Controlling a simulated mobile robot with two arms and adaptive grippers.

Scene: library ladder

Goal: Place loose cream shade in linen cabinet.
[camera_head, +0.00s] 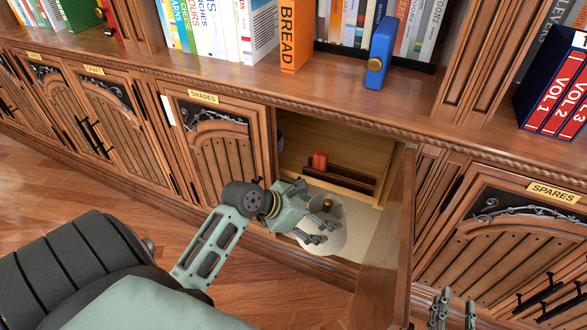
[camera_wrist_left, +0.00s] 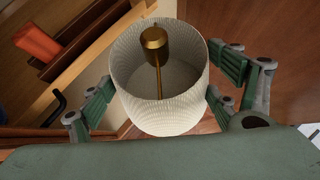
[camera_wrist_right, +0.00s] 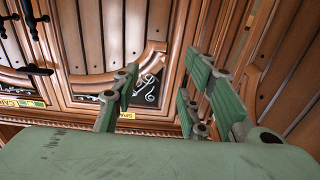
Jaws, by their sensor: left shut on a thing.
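The open cabinet door (camera_head: 385,262) stands out just right of the shade. An orange-red block (camera_head: 320,160) and dark wooden strips sit deeper inside. The left door (camera_head: 222,150) is closed. A SPARES cabinet (camera_head: 520,240) is at the right. Books and a blue object (camera_head: 380,52) stand above.

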